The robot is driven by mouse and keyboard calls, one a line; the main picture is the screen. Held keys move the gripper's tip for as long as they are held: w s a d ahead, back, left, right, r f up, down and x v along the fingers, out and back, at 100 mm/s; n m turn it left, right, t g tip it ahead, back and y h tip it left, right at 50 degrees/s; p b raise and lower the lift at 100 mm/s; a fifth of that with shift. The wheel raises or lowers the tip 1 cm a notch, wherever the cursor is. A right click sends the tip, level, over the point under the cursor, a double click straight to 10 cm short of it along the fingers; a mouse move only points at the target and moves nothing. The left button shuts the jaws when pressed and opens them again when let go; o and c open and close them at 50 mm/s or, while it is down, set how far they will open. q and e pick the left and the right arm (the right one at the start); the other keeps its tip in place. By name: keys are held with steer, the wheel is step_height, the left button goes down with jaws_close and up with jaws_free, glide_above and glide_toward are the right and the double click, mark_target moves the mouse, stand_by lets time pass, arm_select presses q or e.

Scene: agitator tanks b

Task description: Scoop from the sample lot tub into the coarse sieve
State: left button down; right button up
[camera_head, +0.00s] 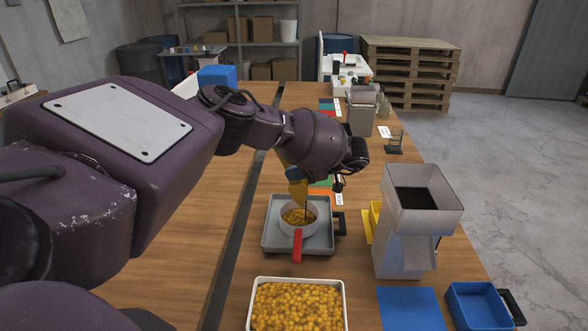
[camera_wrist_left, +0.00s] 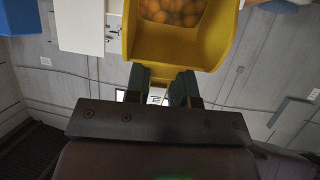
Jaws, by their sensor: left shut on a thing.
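The sample lot tub (camera_head: 342,315), a white rectangular tub full of yellow-orange balls, stands at the bottom of the head view. Behind it, a round white vessel with a red handle (camera_head: 297,247), which looks like the coarse sieve (camera_head: 286,228), sits on a grey tray and has yellow-orange balls in it. My left gripper (camera_wrist_left: 168,88) is shut on the yellow scoop (camera_wrist_left: 178,52). In the head view the scoop (camera_head: 297,192) hangs tilted just above the sieve; my wrist hides part of it. In the wrist view several orange balls are in the scoop. My right gripper is not in view.
The grey tray (camera_head: 272,238) has a dark handle at its right. A blue mat (camera_head: 410,308) and a blue bin (camera_head: 478,308) lie at the front right. The wooden table at left is largely clear.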

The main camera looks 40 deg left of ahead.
arm_select(q)
steer(key=shift+w+d+r+y+p, duration=0.15)
steer(key=shift+d+y+p, duration=0.2)
steer(key=shift+p, duration=0.25)
steer(key=shift+w+d+g+y+p, duration=0.3)
steer(key=shift+d+g+y+p, duration=0.2)
steer(key=shift+d+y+p, duration=0.45)
steer(key=shift+a, duration=0.1)
steer(key=shift+a, duration=0.2)
steer(key=shift+s+a, duration=0.25)
steer(key=shift+a, duration=0.25)
steer(key=shift+s+d, duration=0.1)
